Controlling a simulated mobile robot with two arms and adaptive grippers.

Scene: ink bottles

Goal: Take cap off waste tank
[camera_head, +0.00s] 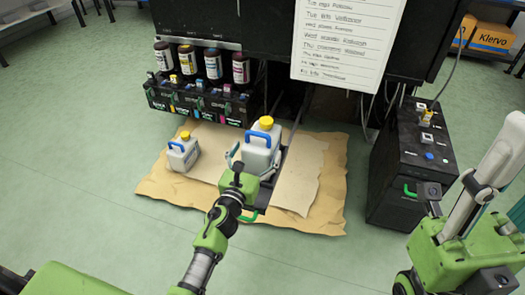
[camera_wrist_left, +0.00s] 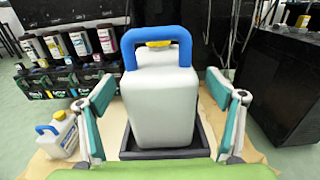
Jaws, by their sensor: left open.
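The waste tank (camera_head: 257,150) is a white jug with a blue handle and a yellow cap (camera_head: 266,123). It stands upright in a black tray (camera_head: 267,192) on the floor. In the left wrist view the tank (camera_wrist_left: 160,105) fills the middle, and its cap (camera_wrist_left: 158,44) shows partly behind the blue handle (camera_wrist_left: 157,36). My left gripper (camera_head: 252,163) is open, with one finger on each side of the tank. In the wrist view gaps show between the tank and both fingers. Parts of my right arm show at the right of the head view, but I cannot make out its gripper.
A smaller white jug (camera_head: 183,152) with a blue handle and yellow cap stands left on brown paper (camera_head: 325,200). Several ink bottles (camera_head: 213,65) stand in a black rack behind. A black box (camera_head: 398,165) stands on the right. A printed sheet (camera_head: 338,45) hangs above.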

